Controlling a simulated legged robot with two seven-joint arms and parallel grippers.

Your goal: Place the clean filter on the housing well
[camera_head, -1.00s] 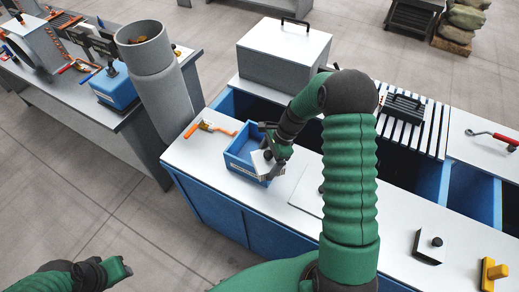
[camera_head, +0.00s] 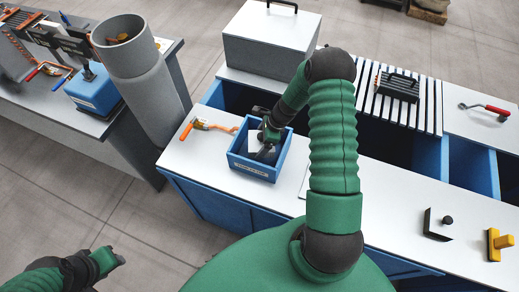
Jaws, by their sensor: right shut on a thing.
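My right gripper (camera_head: 266,141) is over and partly inside a small blue bin (camera_head: 253,170) on the white worktop. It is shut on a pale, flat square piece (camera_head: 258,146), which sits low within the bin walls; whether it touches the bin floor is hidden. A dark ribbed block with a handle (camera_head: 398,87) lies on the slatted grate; I cannot tell whether it is the clean filter. I cannot make out the housing well, and my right arm covers part of the worktop. My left gripper (camera_head: 113,260) hangs at lower left, away from the bench; its jaws are unclear.
An orange-handled tool (camera_head: 208,126) lies left of the bin. A large grey box (camera_head: 270,44) stands behind. Right of the arm are a black angle bracket (camera_head: 432,226), a yellow block (camera_head: 496,245) and a red-handled tool (camera_head: 487,108). A tall grey pipe (camera_head: 145,75) stands left.

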